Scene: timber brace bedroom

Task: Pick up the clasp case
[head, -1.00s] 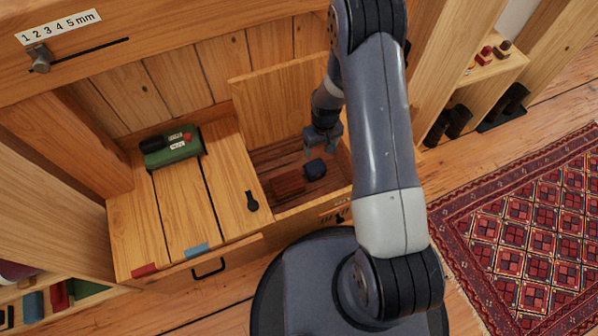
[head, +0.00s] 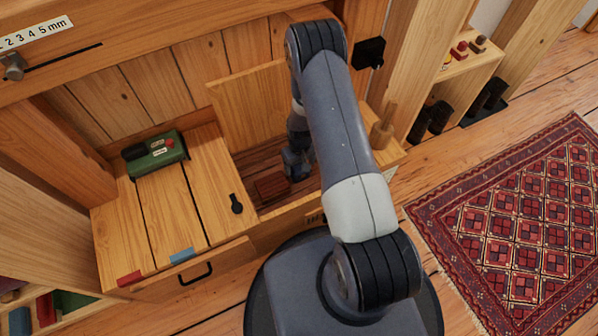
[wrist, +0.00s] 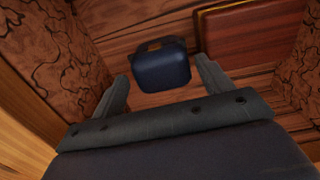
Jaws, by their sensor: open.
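The clasp case (wrist: 163,68) is a small dark blue box with rounded edges and a brass-coloured clasp. In the wrist view it lies on the wooden floor of an open compartment, just beyond and between my fingertips. My gripper (wrist: 164,84) is open, one finger on each side of the near part of the case; I cannot tell whether it touches. In the head view my gripper (head: 296,165) is down inside the open compartment (head: 290,207), and the arm hides the case.
A reddish-brown box (head: 271,186) lies in the compartment beside the case; it also shows in the wrist view (wrist: 247,45). The raised lid (head: 245,105) stands behind. A green device (head: 156,155) and a black latch (head: 236,204) are on the bench to the left.

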